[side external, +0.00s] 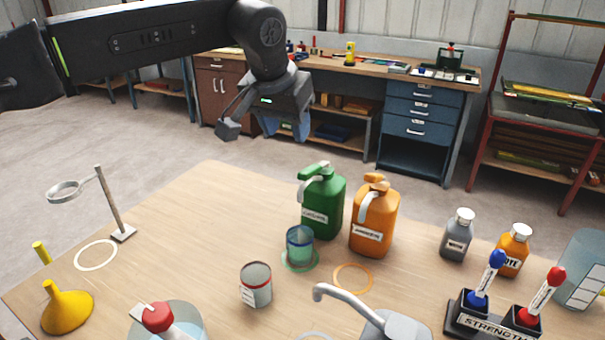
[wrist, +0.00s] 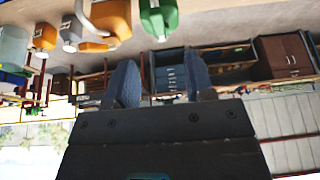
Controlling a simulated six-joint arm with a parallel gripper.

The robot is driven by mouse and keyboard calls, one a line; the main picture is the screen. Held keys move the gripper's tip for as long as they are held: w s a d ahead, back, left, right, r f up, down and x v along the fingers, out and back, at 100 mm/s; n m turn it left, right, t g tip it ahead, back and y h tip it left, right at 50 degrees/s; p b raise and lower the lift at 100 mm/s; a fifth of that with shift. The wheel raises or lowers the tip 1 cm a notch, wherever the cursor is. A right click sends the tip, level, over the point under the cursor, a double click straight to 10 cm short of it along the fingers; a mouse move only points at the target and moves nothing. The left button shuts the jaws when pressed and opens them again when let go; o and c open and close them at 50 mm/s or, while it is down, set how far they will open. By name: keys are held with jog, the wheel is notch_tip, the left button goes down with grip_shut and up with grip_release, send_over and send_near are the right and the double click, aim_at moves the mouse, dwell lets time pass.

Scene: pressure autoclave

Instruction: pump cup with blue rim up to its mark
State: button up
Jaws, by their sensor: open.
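The cup with the blue rim (side external: 299,244) stands upright on the green ring (side external: 315,262) marked on the table, just in front of the green pump bottle (side external: 324,212). The bottle's pump head (side external: 318,170) points left and toward the cup. The cup looks teal inside; its mark and any liquid level are too small to tell. My gripper (side external: 265,127) is open and empty, raised above and behind the green bottle, touching nothing. In the wrist view, which looks upside down, the fingers (wrist: 160,84) are apart and the green bottle (wrist: 158,16) shows at the top edge.
An orange pump bottle (side external: 373,222) stands right of the green one, by an empty orange ring (side external: 353,278). The table's back left is clear.

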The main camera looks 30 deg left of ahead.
aim_at(302, 173)
jog(key=x, duration=1.3)
jog(key=shift+w+d+f, duration=0.15)
jog(key=shift+d+f, duration=0.05)
jog(key=shift+d, duration=0.15)
jog(key=shift+c, duration=0.2)
grip_shut()
